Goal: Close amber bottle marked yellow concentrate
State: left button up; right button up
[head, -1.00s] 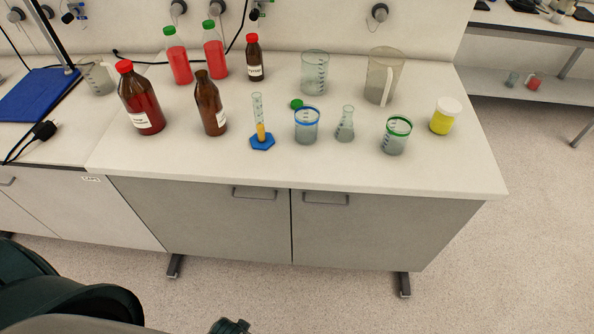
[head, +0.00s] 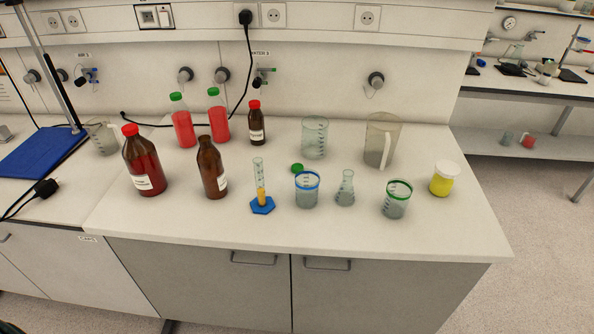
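An open amber bottle (head: 211,168) stands upright on the bench, uncapped, with a white label turned to the right. A large amber bottle (head: 143,160) with a red cap and dark red content stands to its left. A small amber bottle (head: 256,125) with a red cap stands behind to the right. The label texts are too small to read. A loose green cap (head: 297,168) lies on the bench behind the blue-rimmed beaker. Neither of my grippers is in view.
A measuring cylinder (head: 262,200) with orange liquid, a blue-rimmed beaker (head: 307,192), a flask (head: 346,190) and a green-rimmed beaker (head: 397,203) stand in front. Two green-capped red bottles (head: 183,125) stand behind. A yellow jar (head: 443,181) is at right. The bench's front strip (head: 300,235) is clear.

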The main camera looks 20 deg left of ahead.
aim_at(209, 158)
jog(key=k+j+z, duration=0.5)
jog(key=k, duration=0.3)
jog(key=k+j+z, duration=0.1)
jog(key=k+z, duration=0.2)
jog(key=k, duration=0.1)
